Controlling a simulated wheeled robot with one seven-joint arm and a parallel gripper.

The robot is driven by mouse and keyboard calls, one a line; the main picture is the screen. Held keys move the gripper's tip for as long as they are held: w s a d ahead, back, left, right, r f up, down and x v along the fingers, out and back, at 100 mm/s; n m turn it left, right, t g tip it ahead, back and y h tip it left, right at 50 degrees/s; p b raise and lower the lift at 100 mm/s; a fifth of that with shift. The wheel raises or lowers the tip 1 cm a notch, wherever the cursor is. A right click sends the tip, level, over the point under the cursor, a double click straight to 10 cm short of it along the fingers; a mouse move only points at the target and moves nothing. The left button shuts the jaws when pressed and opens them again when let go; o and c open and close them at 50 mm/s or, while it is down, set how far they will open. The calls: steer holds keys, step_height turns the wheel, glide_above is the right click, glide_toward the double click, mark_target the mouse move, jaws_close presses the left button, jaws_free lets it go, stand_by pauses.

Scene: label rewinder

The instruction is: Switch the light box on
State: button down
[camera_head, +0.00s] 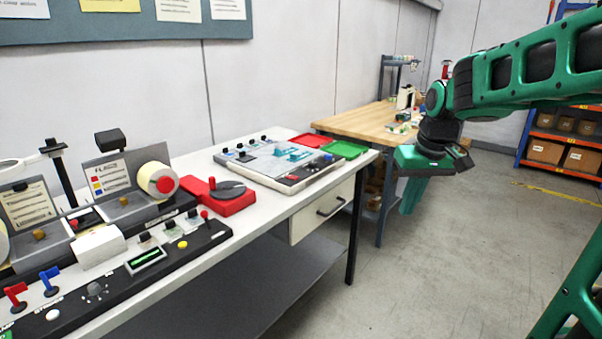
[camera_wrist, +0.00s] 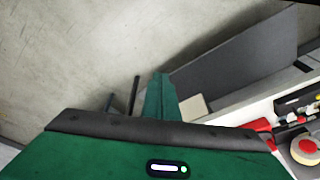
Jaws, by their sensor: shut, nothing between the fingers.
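A flat, pale box (camera_head: 262,166) with a grey top lies at the far end of the white bench. It looks like the light box, but I cannot read a label on it. Small dark knobs stand along its back edge, and a red button (camera_head: 293,177) sits at its front right corner. I cannot tell which control is its switch, or whether it is lit. My gripper (camera_head: 411,196) is shut and empty, pointing down over the floor to the right of the bench, apart from the box. Its green fingers (camera_wrist: 160,97) show in the wrist view.
The white bench (camera_head: 262,219) also holds a red dispenser (camera_head: 217,196), a black control strip (camera_head: 180,252) and a label roll (camera_head: 157,180). Red (camera_head: 310,140) and green (camera_head: 345,149) trays lie beyond the box. A wooden table (camera_head: 360,121) stands behind. The floor at right is clear.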

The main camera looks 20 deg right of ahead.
steer(key=w+a+r+n+t+y, duration=0.1)
steer(key=w+a+n, duration=0.2)
steer(key=w, duration=0.8)
steer(key=w+a+r+n+t+y, duration=0.1)
steer(key=w+a, duration=0.4)
steer(key=w, duration=0.6)
steer(key=w+a+r+n+t+y, duration=0.1)
steer(key=w+a+r+n+y, duration=0.1)
steer(key=w, duration=1)
steer(key=a+r+n, duration=0.1)
steer(key=a+n, duration=0.1)
steer(key=a, duration=0.1)
steer(key=shift+n+t, duration=0.3)
steer(key=shift+n, duration=0.1)
steer(key=shift+w, duration=0.1)
